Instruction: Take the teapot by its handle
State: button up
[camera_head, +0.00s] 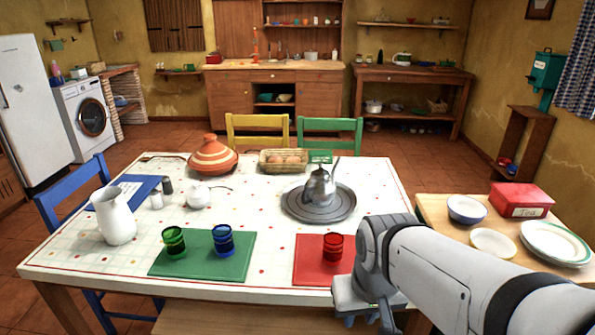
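A small silver metal teapot (319,188) stands upright on a round dark grey metal tray (318,212), on the right part of the white table. A thin upright piece shows at its upper right; I cannot tell whether it is the handle or the spout. My gripper (362,321) hangs at the end of my arm in the lower right, nearer than the teapot and apart from it. It is partly cut off by the bottom edge, and its fingers are too unclear to tell open from shut.
A red glass (333,247) on a red mat (308,262) stands in front of the tray. A basket of eggs (284,161) and a striped tagine (212,158) are behind. A white jug (113,216) stands left. A side table (475,237) holds dishes and a red tin (521,199).

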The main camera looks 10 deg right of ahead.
aim_at(320, 188)
jog(key=i, duration=0.85)
